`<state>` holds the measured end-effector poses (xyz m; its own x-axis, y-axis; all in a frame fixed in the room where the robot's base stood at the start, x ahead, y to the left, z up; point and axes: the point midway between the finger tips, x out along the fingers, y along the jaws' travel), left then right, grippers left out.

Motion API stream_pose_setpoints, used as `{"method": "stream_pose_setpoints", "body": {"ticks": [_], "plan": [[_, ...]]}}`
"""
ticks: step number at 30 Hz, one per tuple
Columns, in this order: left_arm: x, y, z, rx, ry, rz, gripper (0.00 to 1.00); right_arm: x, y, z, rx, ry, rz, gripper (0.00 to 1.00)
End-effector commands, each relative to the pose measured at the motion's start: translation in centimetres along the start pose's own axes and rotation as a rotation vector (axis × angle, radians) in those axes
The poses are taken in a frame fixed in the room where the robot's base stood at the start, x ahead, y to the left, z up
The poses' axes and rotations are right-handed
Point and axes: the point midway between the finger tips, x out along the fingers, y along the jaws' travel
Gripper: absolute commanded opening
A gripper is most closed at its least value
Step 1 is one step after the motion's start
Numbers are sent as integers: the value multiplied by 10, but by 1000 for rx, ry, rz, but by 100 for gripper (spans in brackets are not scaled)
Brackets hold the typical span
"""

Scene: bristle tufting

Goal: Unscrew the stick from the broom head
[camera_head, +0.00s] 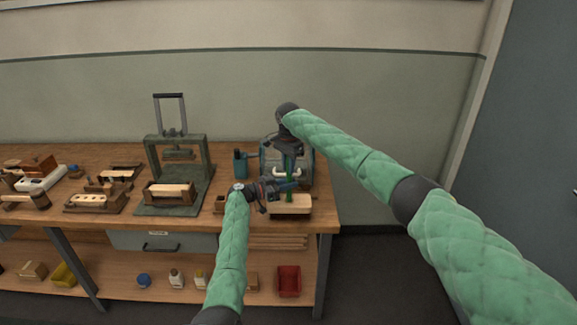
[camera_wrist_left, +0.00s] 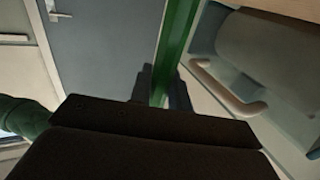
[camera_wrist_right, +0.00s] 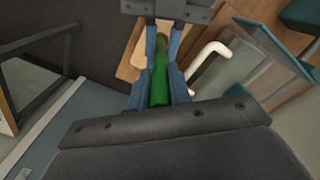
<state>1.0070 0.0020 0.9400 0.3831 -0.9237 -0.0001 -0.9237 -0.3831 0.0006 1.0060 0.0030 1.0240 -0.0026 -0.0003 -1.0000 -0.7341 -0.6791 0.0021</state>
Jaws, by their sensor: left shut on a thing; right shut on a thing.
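The green stick (camera_head: 290,162) stands roughly upright above the pale wooden broom head (camera_head: 290,206) at the table's right front. My left gripper (camera_head: 290,186) is shut on the stick low down, just above the head. My right gripper (camera_head: 291,150) is shut on the stick higher up, coming from above. In the left wrist view the stick (camera_wrist_left: 177,45) passes between the fingers. In the right wrist view the stick (camera_wrist_right: 160,82) lies between the fingers, with the broom head (camera_wrist_right: 133,50) beyond, partly hidden by my left gripper (camera_wrist_right: 168,10). The joint between stick and head is hidden.
A grey-blue machine with a pale handle (camera_wrist_right: 208,62) stands close behind the stick. A green press (camera_head: 178,165) stands to the left on the wooden table (camera_head: 120,215). Several wooden blocks and trays fill the table's left. The table's right edge is close by.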

Motion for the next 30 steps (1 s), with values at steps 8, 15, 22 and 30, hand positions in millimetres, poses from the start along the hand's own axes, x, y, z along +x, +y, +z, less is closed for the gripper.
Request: {"method": "stream_pose_setpoints", "body": {"ticks": [8, 15, 22, 30], "plan": [[0, 1, 1, -1, -1, 1, 0, -1, 0, 0, 0, 0, -2, 42], [0, 0, 1, -1, -1, 1, 0, -2, 0, 0, 0, 0, -1, 42], [0, 0, 1, -1, -1, 0, 0, -24, -1, 0, -1, 0, -2, 42], [0, 0, 1, 0, -1, 0, 0, -45, 0, 0, 0, 0, -1, 42]]}}
